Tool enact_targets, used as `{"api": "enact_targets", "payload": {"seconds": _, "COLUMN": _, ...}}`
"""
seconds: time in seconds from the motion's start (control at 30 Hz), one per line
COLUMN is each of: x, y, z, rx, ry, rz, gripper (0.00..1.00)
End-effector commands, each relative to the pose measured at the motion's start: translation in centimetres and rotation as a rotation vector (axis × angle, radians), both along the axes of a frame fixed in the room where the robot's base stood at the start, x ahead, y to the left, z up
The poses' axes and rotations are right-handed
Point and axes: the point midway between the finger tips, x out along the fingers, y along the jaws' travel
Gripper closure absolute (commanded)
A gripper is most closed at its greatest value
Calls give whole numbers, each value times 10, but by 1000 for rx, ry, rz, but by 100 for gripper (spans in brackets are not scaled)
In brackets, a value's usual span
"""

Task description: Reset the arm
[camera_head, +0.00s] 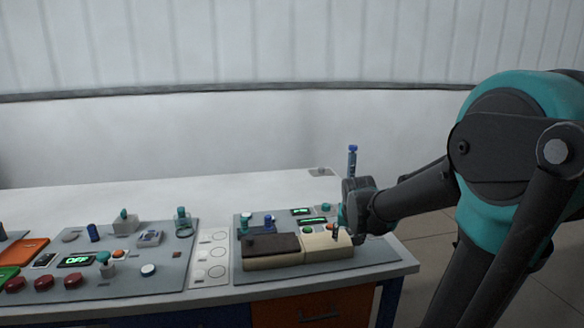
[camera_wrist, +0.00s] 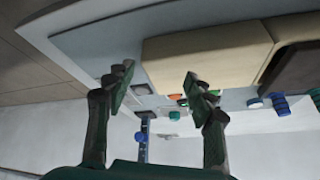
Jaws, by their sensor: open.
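My gripper shows in the wrist view (camera_wrist: 158,88) with its two dark green fingers spread apart and nothing between them. In the head view my arm reaches in from the right, and its wrist end is at the right end of the table, beside a cream block (camera_head: 327,247). In the wrist view the cream block (camera_wrist: 205,58) lies beyond the fingertips. I cannot tell whether a finger touches it. Most of the gripper is hard to make out in the head view.
A dark brown block (camera_head: 271,243) adjoins the cream one on a grey panel (camera_head: 375,257). A blue-topped post (camera_head: 352,160) stands behind my wrist. A left panel (camera_head: 130,285) carries several buttons, knobs and an OFF display (camera_head: 76,261). The table's back (camera_head: 60,205) is clear.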

Motion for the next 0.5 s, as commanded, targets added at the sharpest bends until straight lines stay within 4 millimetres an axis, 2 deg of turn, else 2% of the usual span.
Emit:
{"api": "enact_targets", "payload": {"seconds": 0.03, "x": -14, "y": -4, "z": -5, "rx": -10, "ry": -19, "rz": 39, "gripper": 46}}
{"api": "enact_targets", "payload": {"seconds": 0.1, "x": -28, "y": -7, "z": -10, "rx": -27, "ry": -47, "rz": 96, "gripper": 46}}
{"api": "enact_targets", "payload": {"seconds": 0.33, "x": -68, "y": -13, "z": -26, "rx": -88, "ry": -129, "rz": 246, "gripper": 46}}
{"api": "enact_targets", "payload": {"seconds": 0.5, "x": -116, "y": -13, "z": -57, "rx": -77, "ry": -32, "rz": 255, "gripper": 46}}
